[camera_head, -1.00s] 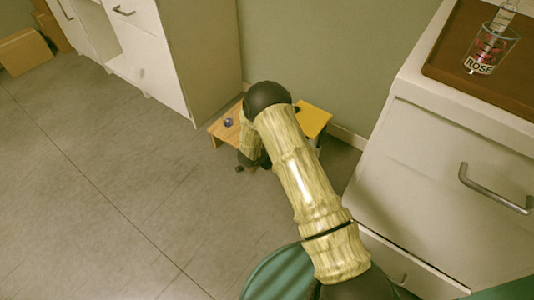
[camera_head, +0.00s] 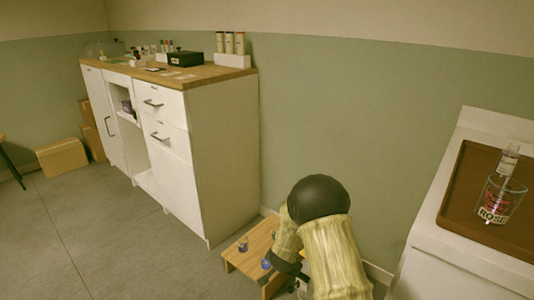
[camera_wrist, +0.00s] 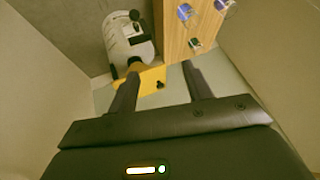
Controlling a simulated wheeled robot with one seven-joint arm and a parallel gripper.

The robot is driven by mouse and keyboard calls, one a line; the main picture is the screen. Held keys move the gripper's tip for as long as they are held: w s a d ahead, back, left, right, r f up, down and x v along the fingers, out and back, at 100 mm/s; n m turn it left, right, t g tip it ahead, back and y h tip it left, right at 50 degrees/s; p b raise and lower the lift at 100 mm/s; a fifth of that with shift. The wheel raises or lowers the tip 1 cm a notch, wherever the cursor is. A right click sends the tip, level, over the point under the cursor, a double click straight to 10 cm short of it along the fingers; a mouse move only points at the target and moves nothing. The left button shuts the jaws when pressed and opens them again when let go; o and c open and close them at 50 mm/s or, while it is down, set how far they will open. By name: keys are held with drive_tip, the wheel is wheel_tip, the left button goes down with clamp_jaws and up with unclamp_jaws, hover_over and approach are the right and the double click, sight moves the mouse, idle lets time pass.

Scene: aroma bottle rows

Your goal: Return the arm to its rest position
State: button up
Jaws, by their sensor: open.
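My arm (camera_head: 335,250) reaches down at the lower middle of the head view, bent at a black joint (camera_head: 318,198). My gripper (camera_wrist: 160,84) shows in the wrist view with its two dark fingers spread apart and nothing clearly held between them. In the head view the gripper is mostly hidden behind the arm, low beside a small wooden stool (camera_head: 247,259). In the wrist view the wooden top (camera_wrist: 174,35) lies beyond the fingers, with several small bottles on it. A yellow piece (camera_wrist: 152,78) shows beyond and between the fingers; I cannot tell if they touch it.
A white cabinet (camera_head: 222,150) with a wooden top and bottles stands left of the arm. A white counter (camera_head: 450,270) at right bears a brown tray (camera_head: 475,195) with a glass marked ROSE (camera_head: 498,200). A white rounded object (camera_wrist: 128,40) is in the wrist view.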

drive_tip(key=s+d+r+n+g+y+p, duration=0.1)
drive_tip(key=s+d+r+n, duration=0.1)
drive_tip(key=s+r, duration=0.4)
drive_tip(key=s+d+r+n+g+y+p, duration=0.15)
drive_tip(key=s+r, duration=0.25)
drive_tip(key=r, duration=0.4)
drive_tip(key=s+d+r+n+g+h+p, duration=0.1)
drive_tip(key=s+d+r+n, duration=0.15)
drive_tip(key=s+r, duration=0.45)
drive_tip(key=s+d+r+n+g+h+p, duration=0.15)
drive_tip(key=s+d, duration=0.25)
drive_tip(key=s, duration=0.6)
wheel_tip(320, 180, up, 38)
drive_tip(key=p, duration=3.7)
drive_tip(key=shift+a+t+y, duration=0.2)
drive_tip(key=shift+t+y, duration=0.2)
drive_tip(key=shift+m, duration=0.25)
